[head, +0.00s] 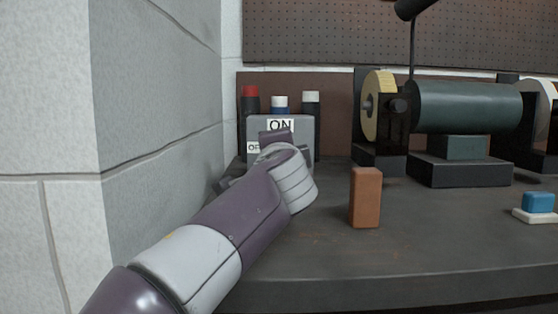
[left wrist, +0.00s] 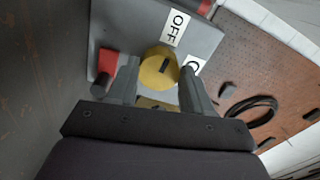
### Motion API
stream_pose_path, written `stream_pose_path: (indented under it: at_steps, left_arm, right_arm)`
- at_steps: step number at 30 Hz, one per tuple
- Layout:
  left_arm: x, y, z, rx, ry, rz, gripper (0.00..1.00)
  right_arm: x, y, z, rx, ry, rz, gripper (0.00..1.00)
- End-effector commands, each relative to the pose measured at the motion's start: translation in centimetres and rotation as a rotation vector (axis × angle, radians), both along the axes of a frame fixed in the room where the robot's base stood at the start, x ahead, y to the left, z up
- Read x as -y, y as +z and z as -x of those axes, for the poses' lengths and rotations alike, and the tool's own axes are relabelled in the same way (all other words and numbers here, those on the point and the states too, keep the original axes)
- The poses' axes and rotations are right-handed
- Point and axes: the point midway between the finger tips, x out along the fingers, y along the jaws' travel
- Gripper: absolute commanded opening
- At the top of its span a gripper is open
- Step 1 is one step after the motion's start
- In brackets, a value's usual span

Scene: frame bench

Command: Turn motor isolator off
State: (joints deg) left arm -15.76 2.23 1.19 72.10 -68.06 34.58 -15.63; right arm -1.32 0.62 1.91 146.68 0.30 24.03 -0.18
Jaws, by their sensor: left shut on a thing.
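The motor isolator is a grey box (head: 298,138) against the back board at the left of the bench. An ON label (head: 280,125) is on its upper face, and an OFF label (head: 253,147) is partly covered at the left. In the left wrist view its round yellow knob (left wrist: 158,67) has a dark mark, and the OFF label (left wrist: 175,27) and part of the ON label (left wrist: 193,64) are near it. My left gripper (left wrist: 158,80) is shut on the knob, one finger at each side. In the head view my left arm hides the knob. My right gripper is not in view.
Red-, blue- and white-topped things (head: 280,102) stand behind the box. A wall (head: 160,90) is close at left. An orange-brown block (head: 366,197) stands right of my arm. A green motor (head: 465,107) and a blue-topped piece (head: 538,203) are further right. The front bench is clear.

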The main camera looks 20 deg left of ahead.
Motion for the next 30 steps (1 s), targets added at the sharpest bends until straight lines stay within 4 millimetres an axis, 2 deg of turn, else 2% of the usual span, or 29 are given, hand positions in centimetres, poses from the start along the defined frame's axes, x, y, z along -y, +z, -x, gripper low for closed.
stream_pose_path:
  at_steps: [20, 21, 23, 30]
  left_arm:
    - [-0.02, -0.11, -0.03, 0.014, 0.002, 0.057, 0.19]
    - [-0.02, -0.11, -0.03, 0.014, 0.002, 0.057, 0.56]
    - [-0.02, -0.1, -0.03, 0.014, 0.002, 0.057, 0.75]
    - [-0.01, -0.06, -0.01, 0.015, 0.001, 0.056, 0.75]
  right_arm:
    - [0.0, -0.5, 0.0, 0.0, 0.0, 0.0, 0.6]
    - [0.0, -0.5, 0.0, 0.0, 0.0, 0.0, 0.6]
    - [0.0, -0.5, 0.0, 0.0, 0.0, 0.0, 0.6]
    - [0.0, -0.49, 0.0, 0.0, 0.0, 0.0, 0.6]
